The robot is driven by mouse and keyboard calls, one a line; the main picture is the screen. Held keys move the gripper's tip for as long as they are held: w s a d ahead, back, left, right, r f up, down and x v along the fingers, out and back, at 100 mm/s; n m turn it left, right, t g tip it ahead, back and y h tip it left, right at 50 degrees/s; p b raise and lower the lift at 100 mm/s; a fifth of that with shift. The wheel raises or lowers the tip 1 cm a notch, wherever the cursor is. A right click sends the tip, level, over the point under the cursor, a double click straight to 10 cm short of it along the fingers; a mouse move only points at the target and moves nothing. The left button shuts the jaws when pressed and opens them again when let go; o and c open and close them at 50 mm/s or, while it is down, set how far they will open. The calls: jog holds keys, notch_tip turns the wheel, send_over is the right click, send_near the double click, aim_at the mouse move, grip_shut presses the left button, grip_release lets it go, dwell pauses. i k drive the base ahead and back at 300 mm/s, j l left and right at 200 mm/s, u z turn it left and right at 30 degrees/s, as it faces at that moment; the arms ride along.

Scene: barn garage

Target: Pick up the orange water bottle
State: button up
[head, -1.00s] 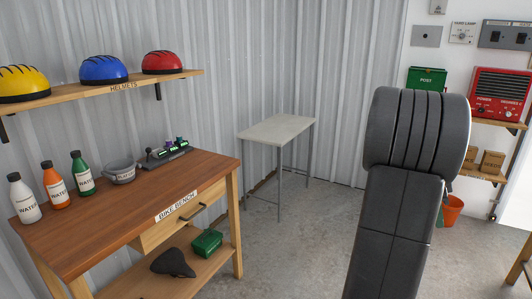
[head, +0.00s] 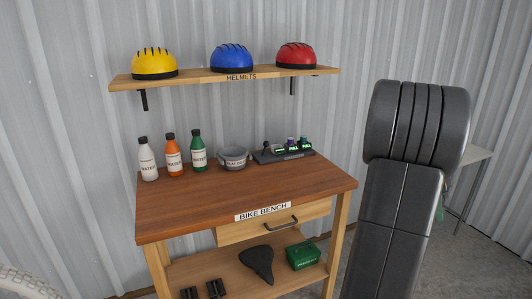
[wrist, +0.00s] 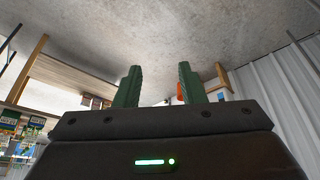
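The orange water bottle (head: 173,155) stands upright on the bike bench (head: 190,207), with a black cap and a white label. It stands between a white bottle (head: 147,160) on its left and a green bottle (head: 198,151) on its right. My gripper (wrist: 157,85) shows in the wrist view, with its two green fingers apart and nothing between them. It is away from the bottle.
A grey bowl (head: 233,158) and a dark tray (head: 284,153) with small items stand right of the bottles. A helmet shelf (head: 225,79) hangs above the bench. A bicycle saddle (head: 258,262) and a green box (head: 302,255) lie on the lower shelf.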

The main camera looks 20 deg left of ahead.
aim_at(172, 153)
jog(key=i+u, duration=0.15)
jog(key=u, duration=0.3)
jog(key=i+u, duration=0.15)
jog(key=u, duration=0.35)
jog(key=i+u, duration=0.2)
jog(key=u, duration=0.25)
jog(key=i+l+u, duration=0.1)
jog(key=u, duration=0.4)
jog(key=i+l+u, duration=0.15)
jog(key=i+u, duration=0.3)
jog(key=i+l+u, duration=0.25)
jog(key=i+u, duration=0.2)
jog(key=k, duration=0.05)
